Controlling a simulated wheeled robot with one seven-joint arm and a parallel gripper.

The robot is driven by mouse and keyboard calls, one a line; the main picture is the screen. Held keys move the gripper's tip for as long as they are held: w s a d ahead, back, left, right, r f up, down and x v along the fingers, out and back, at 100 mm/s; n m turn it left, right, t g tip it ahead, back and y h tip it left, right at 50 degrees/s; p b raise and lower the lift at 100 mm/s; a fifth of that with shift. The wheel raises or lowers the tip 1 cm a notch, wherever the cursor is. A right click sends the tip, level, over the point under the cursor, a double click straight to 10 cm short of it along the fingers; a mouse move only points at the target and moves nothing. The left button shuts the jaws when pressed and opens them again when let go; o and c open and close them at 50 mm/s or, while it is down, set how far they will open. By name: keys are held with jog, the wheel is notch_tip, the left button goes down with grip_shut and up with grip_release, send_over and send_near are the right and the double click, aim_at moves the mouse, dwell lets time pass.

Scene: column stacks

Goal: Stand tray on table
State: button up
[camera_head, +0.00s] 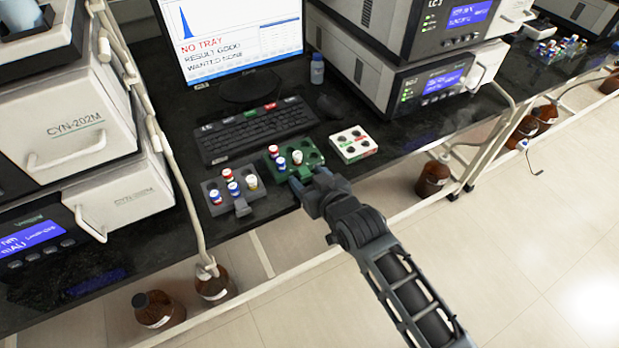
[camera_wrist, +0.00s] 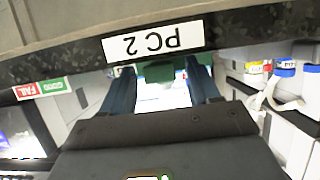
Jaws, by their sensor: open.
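The green tray (camera_head: 283,174) rests flat on the black table (camera_head: 270,212), in front of the keyboard. It holds a few capped vials, red and blue among them, and has some empty holes. My gripper (camera_head: 310,186) is at its front edge. In the wrist view my open gripper (camera_wrist: 161,78) has a finger on each side of a green part (camera_wrist: 158,72), which looks like the tray's front handle. I cannot tell whether the fingers touch it. The tray's front is partly hidden by my gripper.
A grey tray (camera_head: 213,186) with several vials stands at the left. A white tray (camera_head: 346,157) with dark holes is at the right. The keyboard (camera_head: 255,128) lies behind. The monitor (camera_head: 240,40) reads "NO TRAY". Brown bottles (camera_head: 433,178) stand below the table.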

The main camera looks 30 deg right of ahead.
jog(key=shift+r, duration=0.1)
jog(key=shift+r+p, duration=0.3)
jog(key=v, duration=1.2)
jog(key=shift+r, duration=0.25)
jog(key=s+r, duration=0.2)
jog(key=s, duration=1.4)
jog(key=s+r+t, duration=0.1)
jog(key=s+r, duration=0.9)
jog(key=s, duration=0.3)
jog(key=shift+s+r, duration=0.2)
jog(key=shift+s, duration=0.05)
